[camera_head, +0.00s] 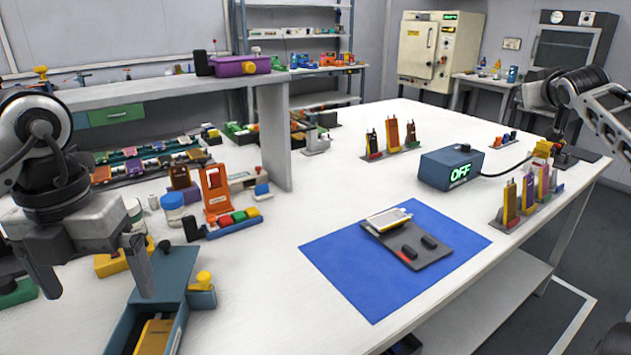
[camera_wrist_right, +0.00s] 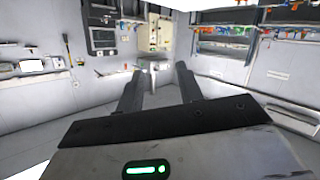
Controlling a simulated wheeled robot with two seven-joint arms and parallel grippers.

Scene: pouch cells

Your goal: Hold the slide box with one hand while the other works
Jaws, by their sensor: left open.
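The slide box (camera_head: 178,270) is a dark teal box at the lower left of the head view. Its near part is an open tray with a yellow pouch cell (camera_head: 154,338) inside, cut off by the frame's bottom edge. A yellow knob (camera_head: 204,279) sits on its right side. My left gripper (camera_head: 97,292) is open and empty. Its right finger shows in front of the box's upper left part; I cannot tell whether they touch. My right gripper (camera_wrist_right: 158,72) shows in the right wrist view with fingers apart, nothing between them, facing the room.
A blue mat (camera_head: 345,262) holds a dark plate (camera_head: 436,260) with a silver cell. A blue meter (camera_head: 450,168) reading OFF stands behind it. Racks of upright cells (camera_head: 524,200) stand at right. Jars and an orange stand (camera_head: 215,190) crowd the space beyond the slide box.

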